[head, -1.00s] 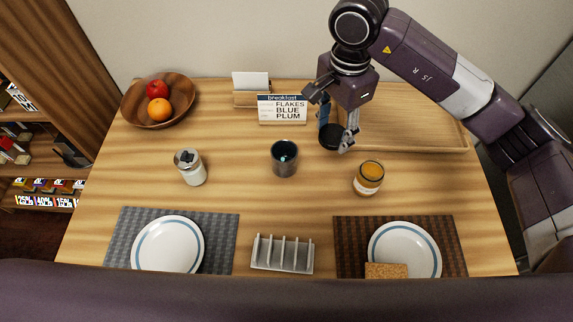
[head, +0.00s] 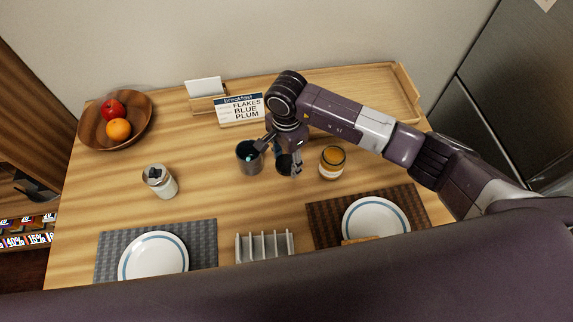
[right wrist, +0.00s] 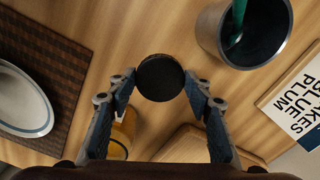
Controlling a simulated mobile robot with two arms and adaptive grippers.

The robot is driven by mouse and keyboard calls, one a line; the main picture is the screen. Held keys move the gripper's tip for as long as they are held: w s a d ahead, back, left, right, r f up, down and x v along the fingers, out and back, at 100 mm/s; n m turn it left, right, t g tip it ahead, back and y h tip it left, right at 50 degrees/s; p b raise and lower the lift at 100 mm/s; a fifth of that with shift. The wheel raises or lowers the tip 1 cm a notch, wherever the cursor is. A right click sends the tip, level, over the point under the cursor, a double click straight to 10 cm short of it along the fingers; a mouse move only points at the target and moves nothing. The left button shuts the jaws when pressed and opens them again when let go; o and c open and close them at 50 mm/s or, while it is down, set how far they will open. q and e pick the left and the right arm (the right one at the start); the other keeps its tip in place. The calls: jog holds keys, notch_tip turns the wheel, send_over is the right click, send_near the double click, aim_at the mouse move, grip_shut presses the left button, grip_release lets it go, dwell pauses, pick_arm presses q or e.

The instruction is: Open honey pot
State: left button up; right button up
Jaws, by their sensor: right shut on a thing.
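The honey pot (head: 332,162) is a small glass jar with amber contents, upright on the table right of the middle. Its top shows amber, with no lid on it. It is partly hidden behind a finger in the right wrist view (right wrist: 122,135). My right gripper (head: 284,165) is between the dark cup and the honey pot. It is shut on a round black lid (right wrist: 160,77), held between its fingertips. I cannot tell whether the lid touches the table. My left gripper is not in view.
A dark cup (head: 249,158) with a green-handled utensil stands close left of my right gripper. A pale jar (head: 160,181), fruit bowl (head: 88,128), sign (head: 241,110), toast rack (head: 264,247) and two plates (head: 153,257) (head: 376,216) surround the area. Bare table lies between the pale jar and cup.

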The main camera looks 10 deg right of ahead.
aim_at(287, 164)
notch_tip(287, 164, down, 4)
jog(key=shift+r+p, duration=0.2)
jog(key=shift+p, duration=0.1)
jog(key=shift+f, duration=0.15)
jog(key=shift+f+b, duration=0.2)
jog(key=shift+b, duration=0.1)
jog(key=o, duration=1.3)
jog(key=shift+r, duration=0.15)
